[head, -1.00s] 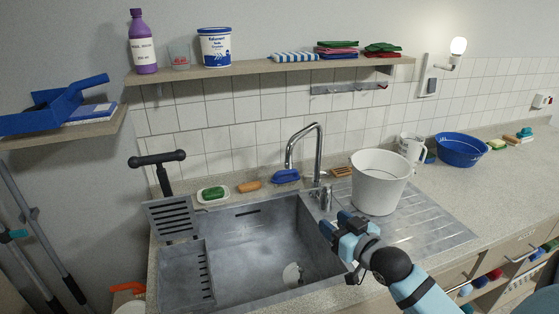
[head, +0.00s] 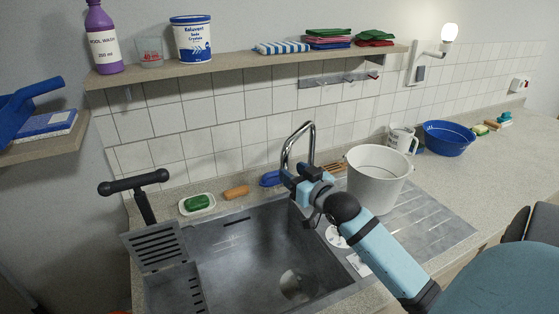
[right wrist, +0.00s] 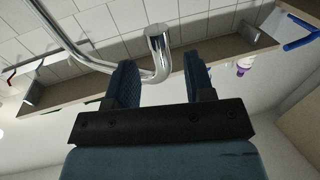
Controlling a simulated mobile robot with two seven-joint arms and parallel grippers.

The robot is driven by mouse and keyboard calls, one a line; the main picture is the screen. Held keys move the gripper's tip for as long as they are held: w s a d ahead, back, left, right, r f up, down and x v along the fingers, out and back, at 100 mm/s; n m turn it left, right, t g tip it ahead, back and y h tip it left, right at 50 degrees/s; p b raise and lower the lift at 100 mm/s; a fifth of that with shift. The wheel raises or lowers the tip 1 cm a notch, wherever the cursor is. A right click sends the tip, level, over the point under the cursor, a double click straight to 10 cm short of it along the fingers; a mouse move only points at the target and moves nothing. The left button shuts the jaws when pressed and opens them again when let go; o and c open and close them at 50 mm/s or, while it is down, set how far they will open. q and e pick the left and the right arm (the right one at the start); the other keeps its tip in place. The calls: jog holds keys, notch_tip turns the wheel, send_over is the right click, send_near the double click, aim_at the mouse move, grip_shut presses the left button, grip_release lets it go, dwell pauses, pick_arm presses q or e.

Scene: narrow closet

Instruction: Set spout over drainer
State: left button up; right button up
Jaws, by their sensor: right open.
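The chrome tap spout (head: 298,131) arches over the back of the sink, with its outlet side toward the left over the basin. The ribbed drainer (head: 425,220) lies to the right of the basin, and a white bucket (head: 378,182) stands on it. My right gripper (head: 289,176) is at the lower end of the spout and hides part of the tap. In the right wrist view the spout's bent end (right wrist: 159,50) shows between the two open fingers of the gripper (right wrist: 160,80); I cannot tell whether they touch it. My left gripper is not in view.
The sink basin (head: 250,262) is empty. A soap dish (head: 197,204), an orange brush (head: 237,193) and a blue item (head: 270,179) lie along the back ledge. A shelf (head: 230,72) runs above. A white jug (head: 402,139) and blue bowl (head: 448,138) stand right of the bucket.

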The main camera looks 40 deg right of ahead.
aim_at(286, 168)
jog(key=w, duration=0.4)
jog(key=shift+w+d+r+p, duration=0.1)
jog(key=shift+w+d+p, duration=0.15)
jog(key=shift+w+p, duration=0.1)
jog(key=shift+w, duration=0.75)
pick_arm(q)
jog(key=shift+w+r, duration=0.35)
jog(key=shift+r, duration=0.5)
pick_arm(e)
jog(key=shift+c, duration=0.5)
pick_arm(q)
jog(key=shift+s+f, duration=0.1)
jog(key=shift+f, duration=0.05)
pick_arm(e)
grip_shut()
